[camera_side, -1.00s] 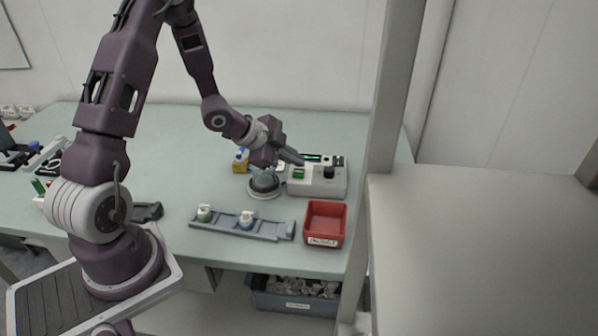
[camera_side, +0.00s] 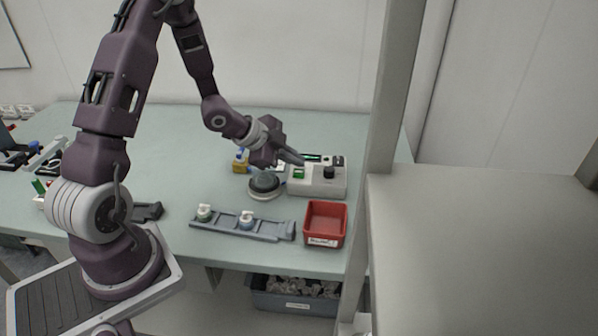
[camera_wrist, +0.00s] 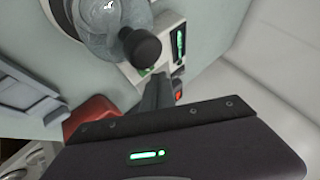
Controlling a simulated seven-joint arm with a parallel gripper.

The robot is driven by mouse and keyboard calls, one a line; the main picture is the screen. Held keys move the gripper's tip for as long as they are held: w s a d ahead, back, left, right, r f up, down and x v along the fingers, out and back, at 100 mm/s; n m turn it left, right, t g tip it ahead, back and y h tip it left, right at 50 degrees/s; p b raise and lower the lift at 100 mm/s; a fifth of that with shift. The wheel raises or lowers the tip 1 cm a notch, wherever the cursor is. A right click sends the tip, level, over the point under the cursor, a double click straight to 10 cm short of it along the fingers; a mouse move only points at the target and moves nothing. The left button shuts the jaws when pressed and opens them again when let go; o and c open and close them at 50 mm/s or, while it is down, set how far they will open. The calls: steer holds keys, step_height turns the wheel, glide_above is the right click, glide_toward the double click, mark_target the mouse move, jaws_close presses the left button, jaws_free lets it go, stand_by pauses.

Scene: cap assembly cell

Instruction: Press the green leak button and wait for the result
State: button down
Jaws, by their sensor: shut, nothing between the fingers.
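The leak tester (camera_side: 318,188) is a pale box on the bench, with a black knob (camera_side: 329,172) on top. The green leak button (camera_side: 298,173) shows as a small green patch at its left. In the wrist view a green patch (camera_wrist: 145,72) is partly hidden beside the black knob (camera_wrist: 140,47). My gripper (camera_side: 299,160) is shut and empty, its fingertips over the tester's left part, close to the green patch. In the wrist view its fingers (camera_wrist: 157,88) end right by that patch; I cannot tell whether they touch it.
A clear dome on a round base (camera_side: 264,182) stands left of the tester. A green-lit strip (camera_wrist: 180,44) and a red switch (camera_wrist: 178,96) show on the tester. A red bin (camera_side: 325,222) and a grey rail (camera_side: 240,224) with two small caps lie in front. A post stands at right.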

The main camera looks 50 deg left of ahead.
mark_target(295, 173)
steer(key=shift+f, duration=0.4)
steer(key=shift+f, duration=0.45)
stand_by(0.6)
steer(key=shift+r, duration=0.85)
steer(key=shift+r, duration=2.55)
